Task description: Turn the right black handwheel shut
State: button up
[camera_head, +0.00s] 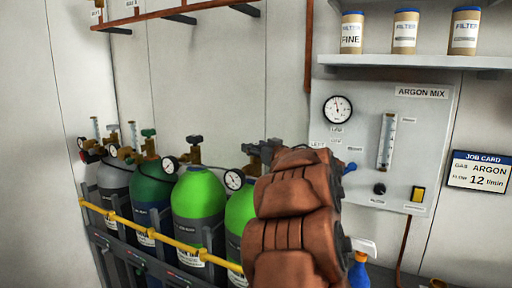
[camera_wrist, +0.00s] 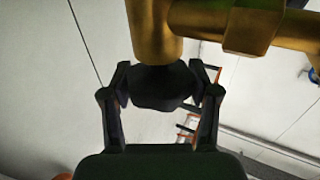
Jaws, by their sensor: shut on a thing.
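In the wrist view the black handwheel (camera_wrist: 163,88) sits between the two fingers of my gripper (camera_wrist: 160,98), under a brass valve body (camera_wrist: 154,30). My gripper is shut on the wheel, one finger on each side. In the head view my gripper (camera_head: 262,150) is at the top of the right light-green cylinder (camera_head: 238,212), and its handwheel is largely hidden there by my gripper and my brown-covered arm. Another black handwheel (camera_head: 194,139) tops the light-green cylinder (camera_head: 197,205) to its left. How far the held wheel is turned cannot be told.
A dark green cylinder (camera_head: 150,186) and a grey cylinder (camera_head: 115,178) stand further left behind a yellow rail (camera_head: 165,240). Gauges (camera_head: 234,179) sit close by the valves. The argon panel (camera_head: 430,130) and a shelf (camera_head: 400,61) with filter canisters are to the right.

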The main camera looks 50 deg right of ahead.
jog(key=m+h+b, duration=0.1)
jog(key=m+g+h, duration=0.1)
jog(key=h, duration=0.1)
jog(key=shift+w+a+f+h+b, duration=0.1)
jog(key=shift+a+f+h+b, duration=0.05)
jog(key=shift+h+b, duration=0.2)
jog(key=m+h+b, duration=0.1)
jog(key=b, duration=0.1)
jog(key=m+g+h+b, duration=0.1)
jog(key=b, duration=0.1)
jog(key=shift+f+m+g+h, duration=0.2)
jog(key=shift+m+g+h, duration=0.05)
jog(key=shift+m+g, duration=0.05)
jog(key=m+g+h+b, duration=0.2)
jog(key=h+b, duration=0.1)
jog(key=b, duration=0.6)
jog(key=shift+r+g, duration=0.1)
jog(key=shift+g, duration=0.3)
jog(key=shift+m+b, duration=0.3)
jog(key=shift+b, duration=0.35)
jog(key=shift+r+m+g+h+b, duration=0.1)
jog(key=shift+m+g+h+b, duration=0.3)
jog(key=shift+b, duration=0.45)
jog(key=shift+r+b, duration=0.3)
jog(key=o, duration=1.2)
jog(key=shift+f, duration=0.1)
jog(key=shift+c, duration=0.2)
